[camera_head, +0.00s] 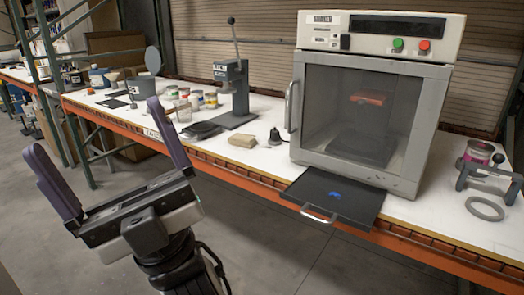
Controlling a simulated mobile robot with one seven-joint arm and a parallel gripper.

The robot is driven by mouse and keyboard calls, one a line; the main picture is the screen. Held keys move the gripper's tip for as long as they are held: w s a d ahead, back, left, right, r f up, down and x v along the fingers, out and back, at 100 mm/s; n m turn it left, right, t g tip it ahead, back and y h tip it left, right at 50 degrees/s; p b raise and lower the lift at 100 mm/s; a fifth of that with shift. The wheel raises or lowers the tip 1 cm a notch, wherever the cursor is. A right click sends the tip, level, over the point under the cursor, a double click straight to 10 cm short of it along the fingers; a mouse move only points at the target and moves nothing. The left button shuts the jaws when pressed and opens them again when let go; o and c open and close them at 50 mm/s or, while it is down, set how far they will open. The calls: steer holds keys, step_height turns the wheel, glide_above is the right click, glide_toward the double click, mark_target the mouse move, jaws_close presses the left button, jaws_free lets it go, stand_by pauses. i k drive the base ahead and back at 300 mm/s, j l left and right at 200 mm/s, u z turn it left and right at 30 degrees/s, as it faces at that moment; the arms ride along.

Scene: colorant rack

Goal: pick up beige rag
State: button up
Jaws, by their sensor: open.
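The beige rag (242,140) is a small folded block lying on the white bench top, between the dark press and the large grey cabinet. My gripper (106,142) is at the left, in front of the bench. Its two purple fingers are spread wide apart and point up, with nothing between them. It is well to the left of the rag and apart from it.
The grey cabinet (445,130) with a glass door stands right of the rag. A black tray (348,212) juts past the bench edge. A dark lever press (237,90) and several cans (195,101) stand left of the rag. A small dark item (275,137) is close right of it.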

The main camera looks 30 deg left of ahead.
mark_target(239, 140)
steer(key=j+z, duration=0.2)
steer(key=z, duration=0.25)
steer(key=j+z, duration=0.25)
steer(key=z, duration=0.2)
steer(key=j+z, duration=0.25)
steer(key=j, duration=0.25)
steer(key=k+j+z, duration=0.25)
steer(key=j, duration=0.25)
steer(key=k+j+z, duration=0.1)
steer(key=j, duration=0.3)
steer(key=k+j, duration=0.1)
steer(key=j, duration=0.3)
steer(key=k+j+z, duration=0.15)
steer(key=j, duration=0.25)
steer(key=k+j, duration=0.1)
steer(key=j, duration=0.3)
steer(key=k+j+z, duration=0.15)
steer(key=j, duration=0.2)
steer(key=k+j, duration=0.15)
steer(key=j, duration=0.2)
steer(key=k+j, duration=0.15)
steer(key=j, duration=0.25)
steer(key=k+j, duration=0.15)
steer(key=j, duration=0.2)
steer(key=k+j, duration=0.15)
steer(key=j, duration=0.25)
steer(key=k+j, duration=0.15)
steer(key=j, duration=0.2)
steer(key=i+j, duration=0.3)
steer(key=i, duration=0.15)
